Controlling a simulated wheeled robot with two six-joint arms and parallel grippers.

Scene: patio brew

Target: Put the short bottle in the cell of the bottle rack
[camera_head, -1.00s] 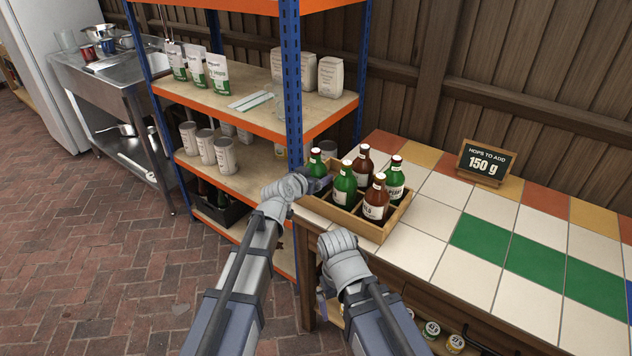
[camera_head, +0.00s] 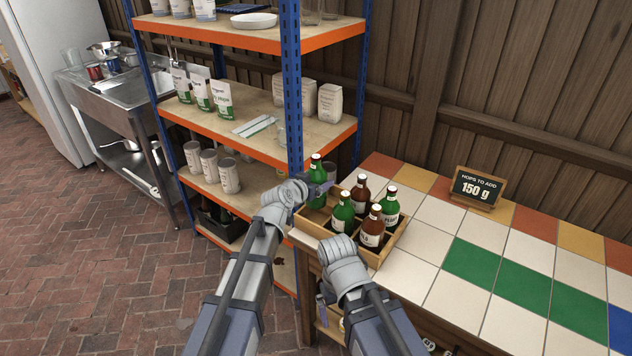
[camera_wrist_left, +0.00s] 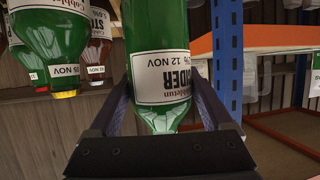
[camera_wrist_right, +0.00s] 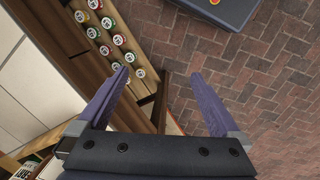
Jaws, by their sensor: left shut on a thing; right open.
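My left gripper (camera_head: 316,188) is shut on a green bottle (camera_head: 317,172) with a white label. This bottle is at the left end of the wooden bottle rack (camera_head: 374,262); I cannot tell whether its base is within a cell. In the left wrist view the bottle (camera_wrist_left: 155,35) sits between both fingers (camera_wrist_left: 160,100) and appears inverted. The rack also holds green bottles (camera_head: 342,212) (camera_head: 391,203) and brown bottles (camera_head: 360,193) (camera_head: 374,227). My right gripper (camera_wrist_right: 161,82) is open and empty, low beside the table's front edge.
The blue-and-orange shelf (camera_head: 290,90) stands close to the left of my left gripper. A hops sign (camera_head: 477,188) is at the back of the tiled table (camera_head: 480,270). The table is clear to the right of the rack. Several small labelled caps (camera_wrist_right: 105,50) sit below the tabletop.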

